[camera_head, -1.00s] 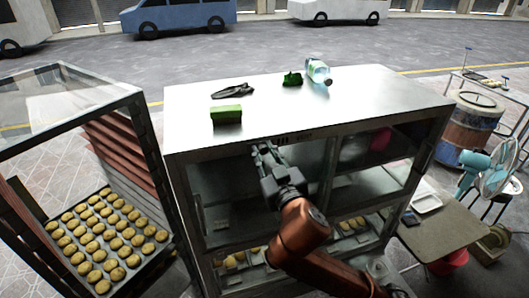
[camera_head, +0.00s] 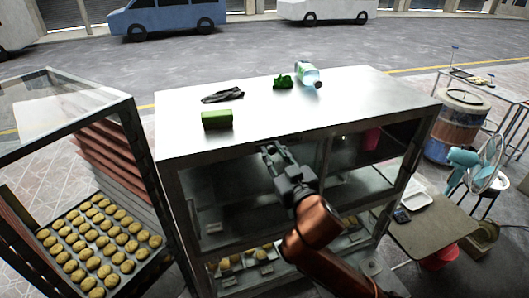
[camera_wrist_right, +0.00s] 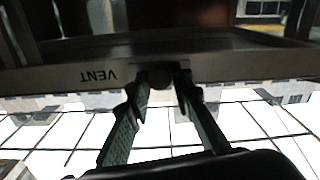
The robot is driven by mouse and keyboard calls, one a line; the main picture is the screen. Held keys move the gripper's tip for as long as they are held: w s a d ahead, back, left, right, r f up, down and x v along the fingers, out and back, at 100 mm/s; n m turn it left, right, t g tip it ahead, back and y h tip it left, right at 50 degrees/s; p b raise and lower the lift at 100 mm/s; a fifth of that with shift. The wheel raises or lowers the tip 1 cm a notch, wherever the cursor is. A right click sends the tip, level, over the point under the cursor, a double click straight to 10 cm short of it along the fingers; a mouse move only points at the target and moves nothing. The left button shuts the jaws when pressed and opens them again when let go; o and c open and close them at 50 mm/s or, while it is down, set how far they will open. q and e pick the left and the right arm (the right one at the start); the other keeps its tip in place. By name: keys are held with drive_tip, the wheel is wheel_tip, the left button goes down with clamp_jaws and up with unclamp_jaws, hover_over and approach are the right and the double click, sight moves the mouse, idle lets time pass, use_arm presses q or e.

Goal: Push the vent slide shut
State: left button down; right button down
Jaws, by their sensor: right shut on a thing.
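My right gripper (camera_head: 272,148) is at the upper front edge of the metal cabinet (camera_head: 180,130), its arm coming up from the lower right. In the right wrist view, its two fingers (camera_wrist_right: 160,88) close on either side of a small dark vent slide knob (camera_wrist_right: 156,76) on the front rail. The printed word VENT (camera_wrist_right: 98,77) appears upside down beside the knob. The slide's slots cannot be made out in the head view now. My left gripper is not in view.
On the cabinet top lie a green box (camera_head: 217,120), a dark tool (camera_head: 222,96), a green item (camera_head: 284,82) and a bottle (camera_head: 308,75). A glass case with a tray of cookies (camera_head: 95,245) stands left. A table (camera_head: 432,226) and a fan (camera_head: 487,160) stand right.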

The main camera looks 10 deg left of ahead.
drive_tip(key=shift+d, duration=0.1)
drive_tip(key=shift+w, duration=0.1)
drive_tip(key=c, duration=1.7)
unclamp_jaws()
drive_tip(key=shift+d, duration=0.15)
drive_tip(key=v, duration=1.2)
